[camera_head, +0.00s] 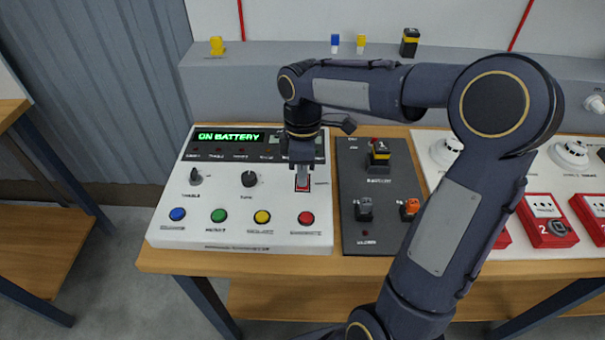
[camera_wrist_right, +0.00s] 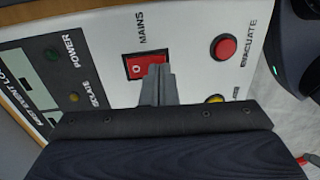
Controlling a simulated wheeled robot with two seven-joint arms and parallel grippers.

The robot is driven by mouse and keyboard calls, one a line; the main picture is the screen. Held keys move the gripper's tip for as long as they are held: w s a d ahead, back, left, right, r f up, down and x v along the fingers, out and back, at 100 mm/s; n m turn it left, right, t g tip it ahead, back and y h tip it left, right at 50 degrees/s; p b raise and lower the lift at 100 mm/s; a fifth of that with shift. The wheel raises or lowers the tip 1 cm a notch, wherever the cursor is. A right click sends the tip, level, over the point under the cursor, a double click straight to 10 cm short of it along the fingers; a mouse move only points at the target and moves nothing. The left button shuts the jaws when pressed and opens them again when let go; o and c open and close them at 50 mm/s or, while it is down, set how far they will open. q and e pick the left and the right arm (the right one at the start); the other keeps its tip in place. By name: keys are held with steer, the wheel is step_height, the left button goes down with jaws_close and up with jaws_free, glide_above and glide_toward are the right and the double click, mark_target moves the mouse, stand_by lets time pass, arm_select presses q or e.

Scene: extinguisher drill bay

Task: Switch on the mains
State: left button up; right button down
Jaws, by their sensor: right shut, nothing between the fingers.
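The mains switch (camera_head: 302,189) is a red rocker in a dark frame on the white control panel (camera_head: 215,237). It shows in the right wrist view (camera_wrist_right: 136,69) with a white "0" mark on its face and the label "MAINS" beside it. My right gripper (camera_head: 302,180) points down at the switch, shut and empty. Its fingertips (camera_wrist_right: 157,73) overlap one end of the rocker in the wrist view and hide part of it. I cannot tell whether they touch it. The panel's display (camera_head: 229,136) reads "ON BATTERY" in green. My left gripper is not in view.
Blue, green, yellow and red buttons (camera_head: 306,218) line the panel's front, with a black knob (camera_head: 249,179) behind them. A dark panel (camera_head: 352,225) with switches stands to the right. Red call-point boxes (camera_head: 546,222) are farther right. My right arm crosses above the bench.

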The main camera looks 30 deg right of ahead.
steer(key=shift+f, duration=0.25)
steer(key=shift+s+f+b, duration=0.1)
steer(key=shift+f+b, duration=0.25)
steer(key=shift+b, duration=0.3)
steer(key=shift+r+t, duration=0.2)
steer(key=shift+t, duration=0.1)
steer(key=shift+p, duration=0.3)
steer(key=shift+w+d+r+p, duration=0.15)
steer(key=shift+w+r+p, duration=0.05)
steer(key=shift+w+p, duration=0.1)
steer(key=shift+w+d, duration=0.25)
steer(key=shift+w, duration=0.15)
